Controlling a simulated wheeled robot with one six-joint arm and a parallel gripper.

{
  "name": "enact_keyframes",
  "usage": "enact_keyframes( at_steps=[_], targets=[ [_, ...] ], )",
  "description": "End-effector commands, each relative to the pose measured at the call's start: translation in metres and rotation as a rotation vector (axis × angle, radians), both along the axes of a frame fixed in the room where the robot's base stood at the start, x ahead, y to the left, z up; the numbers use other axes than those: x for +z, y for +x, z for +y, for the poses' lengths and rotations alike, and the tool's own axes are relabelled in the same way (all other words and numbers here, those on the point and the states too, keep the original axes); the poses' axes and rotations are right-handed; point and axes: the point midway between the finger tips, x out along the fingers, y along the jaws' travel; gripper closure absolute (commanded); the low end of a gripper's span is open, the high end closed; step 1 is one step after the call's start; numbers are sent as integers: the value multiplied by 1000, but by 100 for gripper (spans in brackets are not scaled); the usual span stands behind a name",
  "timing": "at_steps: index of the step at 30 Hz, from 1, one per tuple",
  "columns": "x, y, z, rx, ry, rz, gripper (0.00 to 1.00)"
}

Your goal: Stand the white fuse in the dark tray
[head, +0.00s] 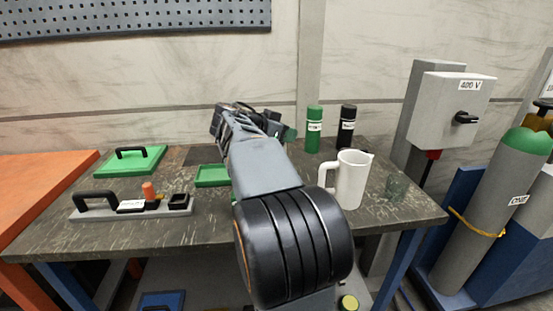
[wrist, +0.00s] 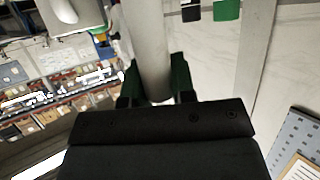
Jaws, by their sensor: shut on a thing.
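The white fuse (wrist: 152,40) is a pale cylinder in the wrist view, running from between my fingers out past the top edge. My gripper (wrist: 155,76) is shut on it, with a dark green finger on each side. In the head view my arm hides the fuse, and only a dark green bit of the gripper (head: 290,133) shows, above the tabletop. A flat dark rectangle (head: 201,156) lies at the back of the table, partly hidden by my arm. It may be the dark tray, but I cannot tell.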

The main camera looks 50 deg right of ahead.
Motion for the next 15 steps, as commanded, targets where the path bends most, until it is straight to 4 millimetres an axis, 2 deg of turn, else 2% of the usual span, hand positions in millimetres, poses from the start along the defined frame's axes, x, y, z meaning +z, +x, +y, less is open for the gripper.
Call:
enact_keyframes(
  at_steps=[1,5,9,15],
  targets=[
    [-6,12,-9,0,2,4,100],
    [-20,38,-27,-1,2,3,100],
    [-46,53,-37,0,2,3,100],
    [-64,66,-46,0,0,0,100]
  ],
)
